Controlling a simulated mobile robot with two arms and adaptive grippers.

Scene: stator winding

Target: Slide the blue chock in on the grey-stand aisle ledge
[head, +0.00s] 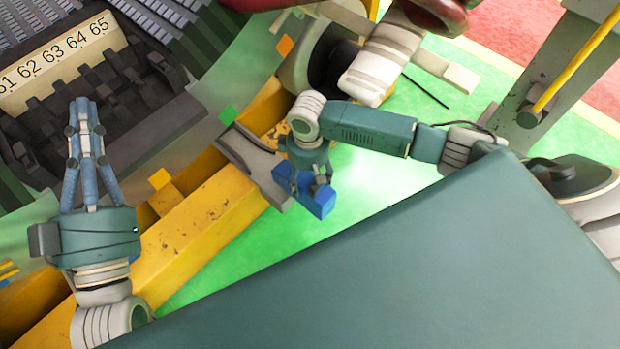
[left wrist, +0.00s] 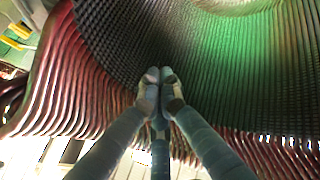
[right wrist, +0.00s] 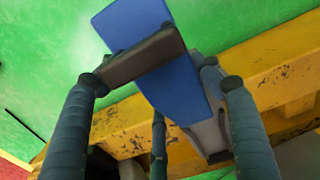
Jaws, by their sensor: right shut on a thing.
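The blue chock (head: 317,203) is held in my right gripper (head: 305,178), over the green floor at the outer end of the grey stand (head: 250,158). In the right wrist view the blue chock (right wrist: 165,75) lies between the fingers, with a dark finger pad across it. Its lower end overlaps the grey stand (right wrist: 209,135) in that view; I cannot tell whether they touch. The ledge itself is not clearly visible. My left gripper (head: 83,115) is shut and empty in front of the slotted machine; its fingertips (left wrist: 160,80) meet in the left wrist view.
A stained yellow beam (head: 205,215) runs diagonally under the grey stand. The numbered strip (head: 60,65) is at upper left. Ribbed windings (left wrist: 75,75) fill the left wrist view. Green floor (head: 360,165) lies open beside the beam.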

